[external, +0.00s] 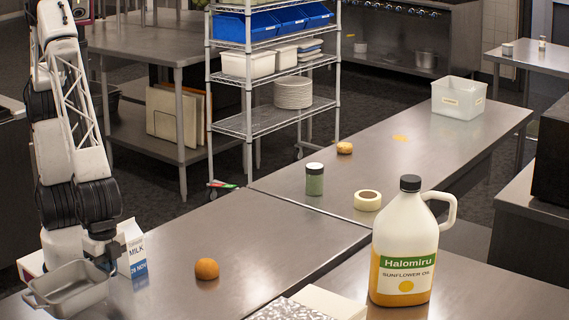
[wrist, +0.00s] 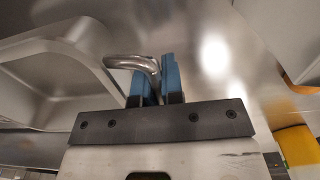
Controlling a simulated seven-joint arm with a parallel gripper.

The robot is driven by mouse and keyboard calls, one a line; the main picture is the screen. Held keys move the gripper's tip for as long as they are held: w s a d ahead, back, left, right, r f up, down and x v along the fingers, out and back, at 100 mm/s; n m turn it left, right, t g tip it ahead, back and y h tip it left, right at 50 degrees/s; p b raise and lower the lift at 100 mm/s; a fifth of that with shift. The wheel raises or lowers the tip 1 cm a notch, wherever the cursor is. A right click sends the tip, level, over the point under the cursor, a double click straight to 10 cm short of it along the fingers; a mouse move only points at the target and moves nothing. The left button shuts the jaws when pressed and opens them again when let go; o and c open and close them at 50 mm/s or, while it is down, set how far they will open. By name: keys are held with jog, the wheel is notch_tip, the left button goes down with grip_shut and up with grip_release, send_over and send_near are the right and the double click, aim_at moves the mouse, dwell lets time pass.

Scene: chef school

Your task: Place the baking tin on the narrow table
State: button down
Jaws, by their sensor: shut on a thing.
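The baking tin (external: 66,293) is a grey rectangular metal pan with loop handles, at the lower left of the external view. My gripper (external: 106,262) is at its right end. In the wrist view the two blue fingertips (wrist: 157,80) are closed on the tin's curved handle (wrist: 122,62), and the tin's hollow (wrist: 45,75) shows at the left. I cannot tell whether the tin touches the surface below. Steel tabletops run from the near counter (external: 235,240) to a farther one (external: 440,150); which is the narrow table is unclear.
A milk carton (external: 133,250) stands close beside my gripper. An orange ball-shaped item (external: 206,269) and a large oil jug (external: 405,245) stand to the right. A green jar (external: 314,180), tape roll (external: 367,201), bun (external: 344,148) and clear bin (external: 458,98) are farther back.

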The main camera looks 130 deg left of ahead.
jog(key=shift+f, duration=1.95)
jog(key=c, duration=1.2)
grip_release()
jog(key=shift+c, duration=0.2)
notch_tip(320, 180, up, 12)
jog(key=shift+r, duration=0.1)
jog(key=shift+a, duration=0.1)
